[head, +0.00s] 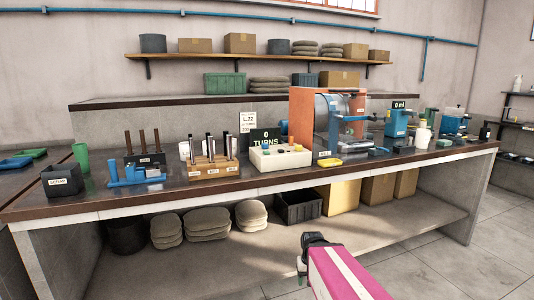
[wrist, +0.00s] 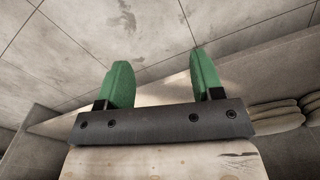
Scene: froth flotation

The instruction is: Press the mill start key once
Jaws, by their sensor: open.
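A white control box (head: 280,158) stands at the front of the bench, with several small coloured keys on its top. They are too small to tell which one is the start key. A dark display (head: 265,140) reading "0 TURNS" stands behind it. The mill (head: 299,115), an orange frame around a grey drum, stands just right of the box. In the wrist view my gripper (wrist: 160,60) is open and empty, its green fingers wide apart. The control box is not in the wrist view. In the head view my pink arm is low in front of the bench, apart from it.
A wooden rack (head: 214,168) and a blue stand (head: 135,175) are left of the box. A yellow tray (head: 329,162) lies right of it. Blue machines and bottles fill the right end. Grey sacks (head: 208,223) and crates sit on the lower shelf. The front floor is clear.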

